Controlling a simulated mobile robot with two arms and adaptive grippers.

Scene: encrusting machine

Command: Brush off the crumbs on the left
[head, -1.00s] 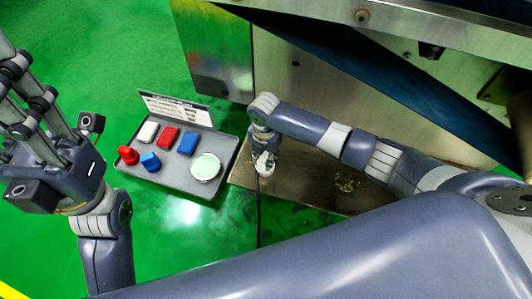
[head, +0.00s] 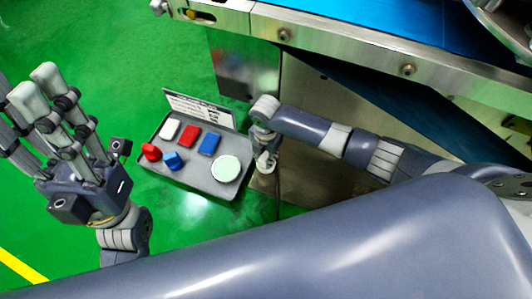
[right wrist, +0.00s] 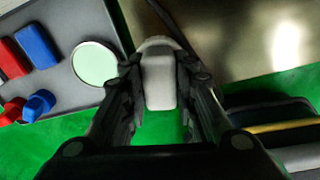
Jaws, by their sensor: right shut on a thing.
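My right gripper (head: 266,163) points down just right of the grey tray, over the near-left end of a metal plate. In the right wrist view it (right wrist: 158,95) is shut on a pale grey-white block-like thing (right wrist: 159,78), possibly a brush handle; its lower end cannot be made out. The metal plate (right wrist: 235,35) lies beyond it in that view. I make out no crumbs now; my right arm and body hide much of the plate in the head view. My left gripper (head: 45,95) is raised at the left, fingers spread, empty.
A sign stands behind. The machine with its blue belt (head: 400,30) fills the upper right.

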